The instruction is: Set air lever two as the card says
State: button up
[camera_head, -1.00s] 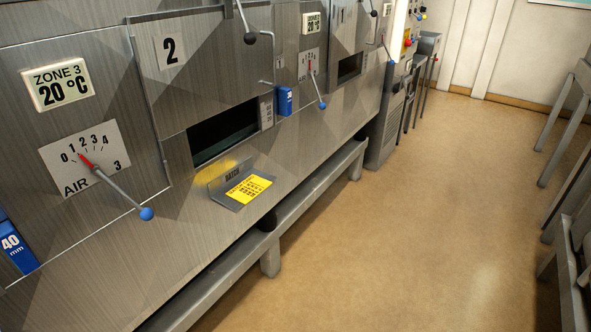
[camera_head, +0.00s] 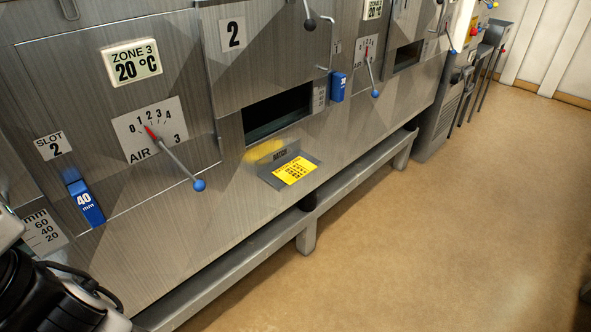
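The yellow card (camera_head: 295,171) lies on the small metal BATCH ledge (camera_head: 274,181) below a dark slot; its print is too small to read. A lever with a blue ball knob (camera_head: 375,93) stands right of that slot. Its red pointer aims nearly straight up on a small scale plate (camera_head: 366,49) whose number I cannot read. The nearer plate, marked AIR 3 (camera_head: 138,143), carries a lever with a blue ball (camera_head: 198,185) hanging down right; its red pointer is near 1. My gripper is not in view; part of my arm shows at the lower left.
The ZONE 3 display (camera_head: 132,63) reads 20 °C. A metal rail (camera_head: 255,243) on legs runs along the hood's foot. The brown floor (camera_head: 450,230) to the right is clear.

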aim_at(375, 94)
jog(key=i+l+z, duration=0.2)
jog(key=i+l, duration=0.25)
jog(key=i+l+z, duration=0.2)
jog(key=i+l, duration=0.25)
jog(key=i+l+z, duration=0.15)
jog(key=i+l, duration=0.15)
jog(key=i, duration=0.25)
jog(key=i+l+z, duration=0.2)
jog(key=i, duration=0.35)
jog(key=l, duration=0.1)
